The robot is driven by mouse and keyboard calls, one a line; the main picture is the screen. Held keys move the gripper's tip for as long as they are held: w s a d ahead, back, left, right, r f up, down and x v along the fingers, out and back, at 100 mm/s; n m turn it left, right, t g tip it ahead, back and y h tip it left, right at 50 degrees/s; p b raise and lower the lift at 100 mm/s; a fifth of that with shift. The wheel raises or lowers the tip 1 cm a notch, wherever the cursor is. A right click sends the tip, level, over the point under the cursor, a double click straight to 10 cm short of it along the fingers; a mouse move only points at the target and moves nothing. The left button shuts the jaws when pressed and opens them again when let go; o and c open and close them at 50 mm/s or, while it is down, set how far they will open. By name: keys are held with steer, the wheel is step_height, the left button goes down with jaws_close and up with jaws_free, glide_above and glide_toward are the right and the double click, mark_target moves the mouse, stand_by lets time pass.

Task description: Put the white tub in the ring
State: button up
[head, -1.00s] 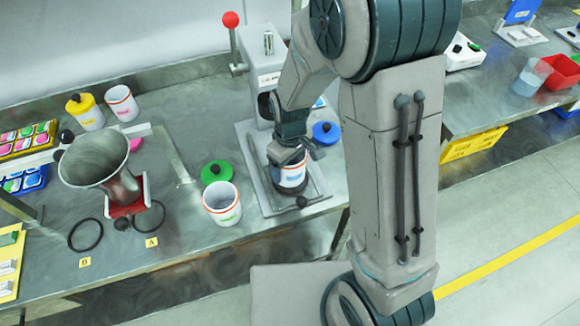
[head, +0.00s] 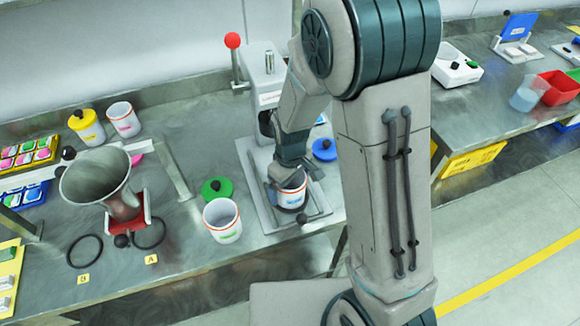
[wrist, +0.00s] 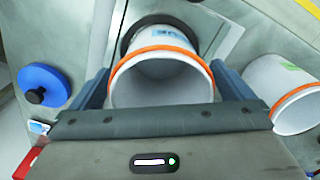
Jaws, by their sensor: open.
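A white tub with an orange rim and blue label (head: 291,194) stands upright on the tray of the grey press. It also shows in the wrist view (wrist: 163,85), mouth toward the camera. My gripper (head: 292,176) is at this tub. In the wrist view my gripper (wrist: 165,88) is open, one finger on each side of the tub's rim. A dark round ring (wrist: 150,25) shows behind the tub's base. On the table, two black rings lie flat: one by tag A (head: 149,233) and one by tag B (head: 85,251).
A second white tub with a green label (head: 222,220) stands left of the tray, beside a green lid (head: 217,189). A blue lid (head: 325,149) lies right of the press. A metal funnel (head: 97,178) stands near the rings. Two more tubs (head: 123,119) (head: 87,127) stand at the back left.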

step_height(320, 180, up, 11)
steer(key=s+d+r+m+t, duration=0.3)
steer(key=s+d+r+m, duration=0.5)
steer(key=s+d+r, duration=0.2)
steer(key=s+d, duration=0.2)
steer(key=shift+s+m+t, duration=0.3)
steer(key=shift+s, duration=0.1)
